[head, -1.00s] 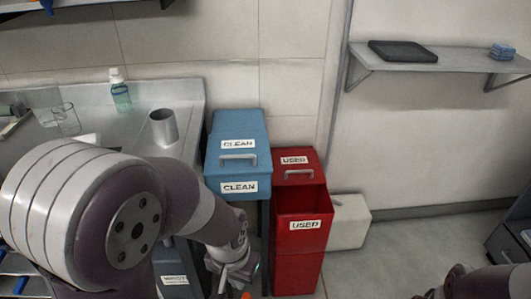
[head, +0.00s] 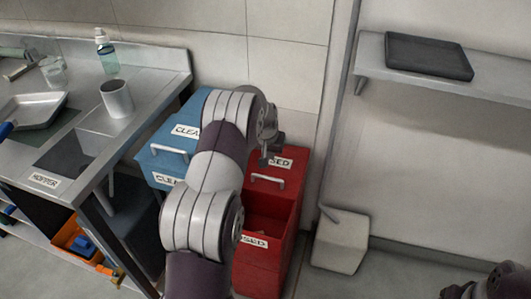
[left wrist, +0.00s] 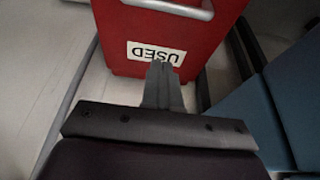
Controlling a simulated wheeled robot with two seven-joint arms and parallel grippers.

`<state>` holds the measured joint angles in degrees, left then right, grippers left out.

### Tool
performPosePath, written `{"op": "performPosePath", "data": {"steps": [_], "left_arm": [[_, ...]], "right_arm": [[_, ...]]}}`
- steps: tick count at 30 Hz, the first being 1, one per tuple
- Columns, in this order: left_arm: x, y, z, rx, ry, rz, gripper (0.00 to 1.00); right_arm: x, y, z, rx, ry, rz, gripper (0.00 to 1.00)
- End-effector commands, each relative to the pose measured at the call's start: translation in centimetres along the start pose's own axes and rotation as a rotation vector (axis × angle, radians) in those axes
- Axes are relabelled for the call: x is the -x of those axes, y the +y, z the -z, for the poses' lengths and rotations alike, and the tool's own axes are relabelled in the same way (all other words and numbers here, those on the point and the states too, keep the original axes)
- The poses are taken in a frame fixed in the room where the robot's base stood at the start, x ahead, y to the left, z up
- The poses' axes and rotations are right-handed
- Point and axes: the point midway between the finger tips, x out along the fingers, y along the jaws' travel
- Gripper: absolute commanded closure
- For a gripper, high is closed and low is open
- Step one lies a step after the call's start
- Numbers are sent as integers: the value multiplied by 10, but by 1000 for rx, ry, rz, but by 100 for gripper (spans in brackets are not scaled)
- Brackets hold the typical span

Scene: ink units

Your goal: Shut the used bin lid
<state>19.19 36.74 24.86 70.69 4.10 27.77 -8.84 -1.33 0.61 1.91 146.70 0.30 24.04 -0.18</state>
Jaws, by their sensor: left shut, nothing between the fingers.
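The red used bin (head: 262,272) stands right of the blue clean bin in the head view. Its lid (head: 291,185) is open, tipped up at the back, with a pale handle (head: 267,181) and a USED label. The dark opening shows in front of the lid. My left gripper (head: 268,158) is shut and empty at the lid's upper back edge. In the left wrist view its closed fingers (left wrist: 161,72) overlap the upside-down USED label on the red lid (left wrist: 120,55), with the handle (left wrist: 170,8) beyond. I cannot tell whether they touch. My right gripper is not visible; only part of that arm shows.
The blue clean bin (head: 160,143) stands close on the left, partly behind my left arm. A metal counter (head: 85,128) with a cup is further left. A white box (head: 342,243) stands on the floor to the right, below a wall shelf (head: 490,75).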

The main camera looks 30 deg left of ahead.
Motion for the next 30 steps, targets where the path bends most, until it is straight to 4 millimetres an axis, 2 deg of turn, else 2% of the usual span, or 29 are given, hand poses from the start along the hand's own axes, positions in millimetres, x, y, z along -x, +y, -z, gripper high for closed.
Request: {"op": "performPosePath", "data": {"steps": [1,6,11,15,30], "left_arm": [[-14,0,-1,0,-2,0,100],[-49,0,-1,0,0,0,100],[-43,1,-24,0,1,-1,100],[-40,1,-36,-1,3,-1,100],[-38,1,-41,-1,2,-1,100]], "right_arm": [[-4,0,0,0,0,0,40],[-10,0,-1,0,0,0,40],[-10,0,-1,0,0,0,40],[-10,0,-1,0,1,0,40],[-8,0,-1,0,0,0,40]]}}
